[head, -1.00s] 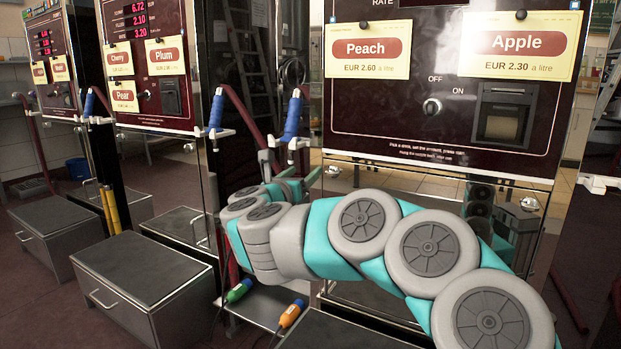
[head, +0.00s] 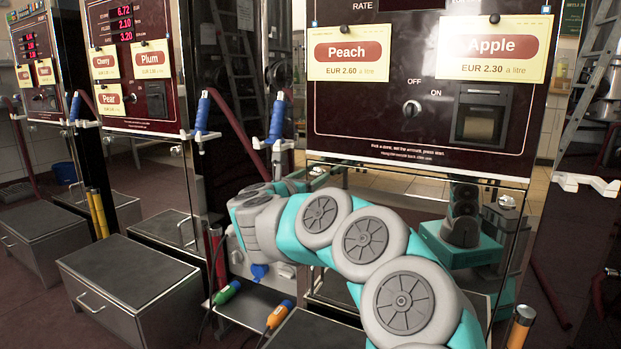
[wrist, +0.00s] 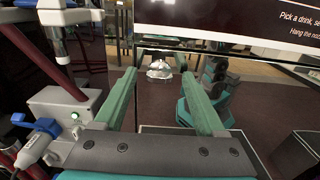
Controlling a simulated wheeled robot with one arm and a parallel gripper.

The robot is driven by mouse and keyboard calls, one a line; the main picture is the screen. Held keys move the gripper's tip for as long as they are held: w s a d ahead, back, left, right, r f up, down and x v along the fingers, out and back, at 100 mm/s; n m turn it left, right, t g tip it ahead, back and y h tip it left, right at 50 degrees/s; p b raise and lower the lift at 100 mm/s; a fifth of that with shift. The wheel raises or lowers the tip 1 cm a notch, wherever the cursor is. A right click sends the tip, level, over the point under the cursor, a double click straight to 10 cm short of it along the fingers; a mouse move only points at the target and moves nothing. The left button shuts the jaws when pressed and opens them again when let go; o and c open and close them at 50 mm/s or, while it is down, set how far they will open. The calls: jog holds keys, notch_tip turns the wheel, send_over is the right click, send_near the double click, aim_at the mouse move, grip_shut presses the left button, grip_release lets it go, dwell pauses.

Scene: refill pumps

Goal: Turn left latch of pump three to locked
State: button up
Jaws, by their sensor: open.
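The nearest pump (head: 400,130) has a dark red panel with Peach and Apple cards; no pump number is readable. In the wrist view, a shiny metal latch (wrist: 160,68) sits on the pump's lower front, below the panel edge. My gripper (wrist: 159,76) is open, its two green fingers reaching toward the latch, which appears between the fingertips. I cannot tell whether they touch it or which way the latch is turned. In the head view my arm partly hides that area; my gripper (head: 318,180) is by the lower left front. Another latch (head: 507,201) shows at the lower right.
Blue-handled nozzles (head: 277,120) hang left of the pump. Metal step boxes (head: 130,290) and green and orange connectors (head: 228,292) are low on the left.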

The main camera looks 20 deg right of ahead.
grip_shut()
dwell(0.6)
